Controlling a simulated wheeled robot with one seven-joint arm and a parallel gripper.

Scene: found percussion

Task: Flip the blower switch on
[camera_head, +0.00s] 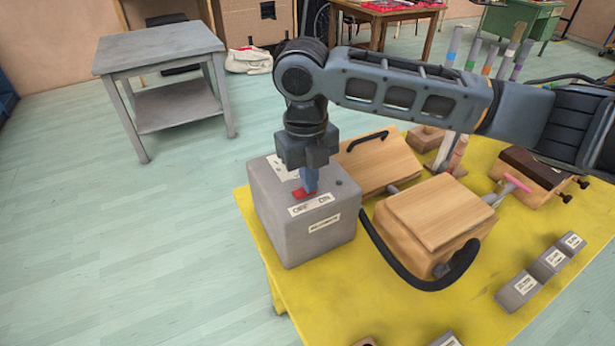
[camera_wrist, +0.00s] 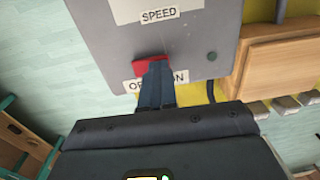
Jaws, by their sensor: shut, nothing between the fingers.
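The blower box (camera_head: 310,235) is a grey box at the left corner of the yellow table. It has a red switch (camera_head: 301,193) on its top, with an OFF/ON label beside it. In the wrist view the red switch (camera_wrist: 150,63) shows at the fingertips, toward the OFF side of the label (camera_wrist: 133,84). My gripper (camera_head: 309,190) points down at the box top with its fingers together and empty. In the wrist view my gripper's fingertips (camera_wrist: 157,70) appear to touch the switch or lie right beside it. The fingers hide the middle of the label and part of the switch.
A wooden bellows block (camera_head: 440,210) and a black hose (camera_head: 400,270) lie right of the box. Small labelled grey blocks (camera_head: 550,258) stand at the table's right. A grey side table (camera_head: 160,45) stands behind on open floor. A SPEED label (camera_wrist: 158,15) shows above the switch.

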